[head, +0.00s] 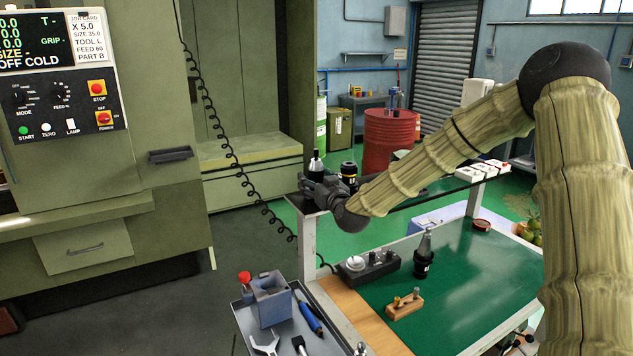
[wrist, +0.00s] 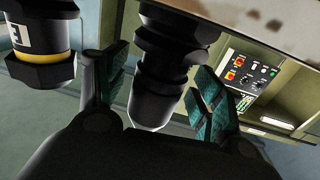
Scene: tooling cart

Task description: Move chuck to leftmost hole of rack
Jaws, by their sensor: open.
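A black stepped chuck (head: 316,166) with a pale tip stands upright at the left end of the dark raised shelf (head: 430,190). In the wrist view the chuck (wrist: 162,70) is between my two finger pads, with a visible gap beside the right pad. My gripper (head: 318,187) is open around it, and it also shows in the wrist view (wrist: 158,85). My gripper hides the chuck's lower part in the head view. A second black holder with a yellow band (head: 348,175) stands just right of it; it also shows in the wrist view (wrist: 40,62). I cannot make out the rack's holes.
Below the shelf, the green mat (head: 470,290) carries a black tool holder (head: 424,258), a dark block with knobs (head: 369,265) and a small wooden block (head: 404,305). White blocks (head: 483,171) sit at the shelf's right. A grey tool tray (head: 262,335) is front left.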

